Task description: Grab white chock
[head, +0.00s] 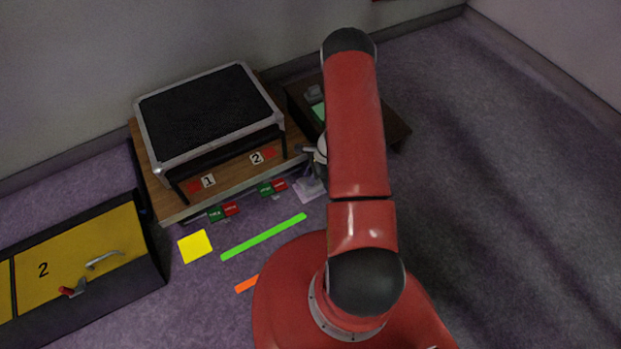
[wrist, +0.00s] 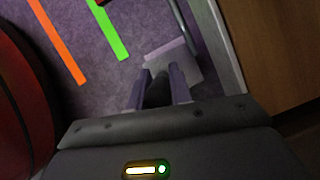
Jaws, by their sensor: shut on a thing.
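The white chock (head: 309,190) shows as a pale, flat-looking block at floor level, in front of the wooden platform's right end in the head view. In the wrist view the chock (wrist: 184,62) lies at the fingertips, its near part hidden between and behind the fingers. My gripper (wrist: 160,76) is shut on it, with a dark part between the two fingers. In the head view my gripper (head: 311,168) is small, just above the chock and partly hidden by my red arm. I cannot tell whether the chock still touches the floor.
A wooden platform (head: 180,207) with a black-topped case (head: 208,112) stands behind. A dark low table (head: 395,128) is to its right. Green (head: 264,237), orange (head: 246,284) and yellow (head: 195,246) markings lie on the floor. A yellow-topped box (head: 75,258) stands at left. Floor at right is clear.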

